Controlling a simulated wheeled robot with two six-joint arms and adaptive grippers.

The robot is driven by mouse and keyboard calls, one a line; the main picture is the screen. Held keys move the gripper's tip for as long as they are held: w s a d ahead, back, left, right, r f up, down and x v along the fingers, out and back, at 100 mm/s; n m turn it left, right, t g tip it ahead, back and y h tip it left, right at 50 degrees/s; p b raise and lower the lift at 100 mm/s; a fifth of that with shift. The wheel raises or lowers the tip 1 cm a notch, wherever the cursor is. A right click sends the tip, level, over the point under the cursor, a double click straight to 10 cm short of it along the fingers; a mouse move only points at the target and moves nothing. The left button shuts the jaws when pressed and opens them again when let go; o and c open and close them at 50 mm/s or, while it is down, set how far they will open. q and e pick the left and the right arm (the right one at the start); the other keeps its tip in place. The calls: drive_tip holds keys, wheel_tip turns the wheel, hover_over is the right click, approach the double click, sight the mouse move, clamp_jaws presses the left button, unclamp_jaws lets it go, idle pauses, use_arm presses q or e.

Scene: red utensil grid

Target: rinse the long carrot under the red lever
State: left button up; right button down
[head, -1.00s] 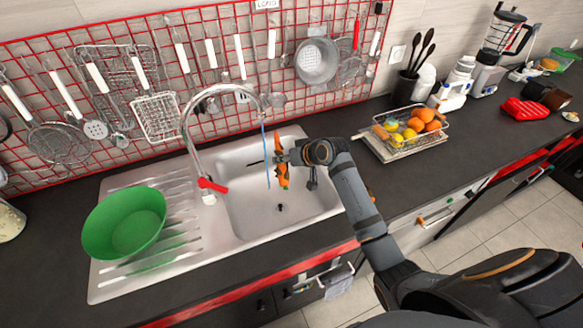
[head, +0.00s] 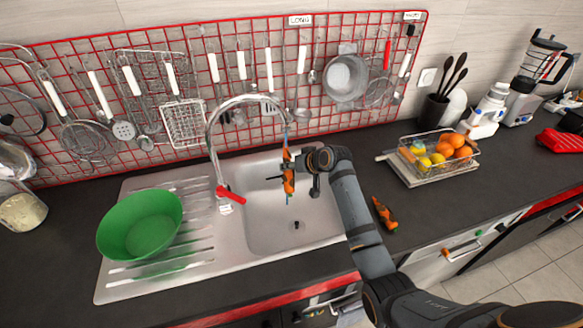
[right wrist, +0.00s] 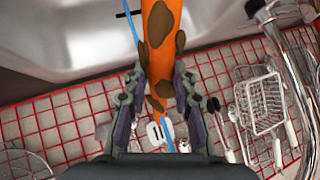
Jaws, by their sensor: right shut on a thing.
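My right gripper (head: 304,162) is shut on an orange carrot with brown dirt patches (head: 288,177), which hangs over the sink basin (head: 262,225). In the right wrist view the carrot (right wrist: 160,35) stands between the two fingers (right wrist: 158,100). A thin blue stream of water runs from the curved faucet (head: 212,135) and passes at the carrot; whether it touches is hard to tell. Brown patches still show on the carrot. The red lever (head: 230,194) is at the faucet's base. Another carrot with dark patches (head: 384,214) lies on the counter right of the sink. My left gripper is not seen.
A green bowl (head: 140,224) sits on the drainboard (head: 120,282). A wire basket of fruit (head: 438,160) stands on the right counter. A red grid (head: 330,112) with hanging utensils covers the wall behind. The dark counter right of the sink is mostly clear.

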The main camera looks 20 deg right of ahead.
drive_tip(key=shift+w+d, duration=0.1)
drive_tip(key=shift+d, duration=0.05)
drive_tip(key=shift+w+d, duration=0.2)
drive_tip(key=shift+d, duration=0.2)
idle(0.4)
drive_tip(key=shift+s+a+r+p, duration=0.1)
drive_tip(key=shift+s+a+p, duration=0.15)
drive_tip(key=shift+a+p, duration=0.3)
drive_tip(key=shift+d, duration=0.1)
drive_tip(key=shift+w+d, duration=0.25)
drive_tip(key=shift+d, duration=0.2)
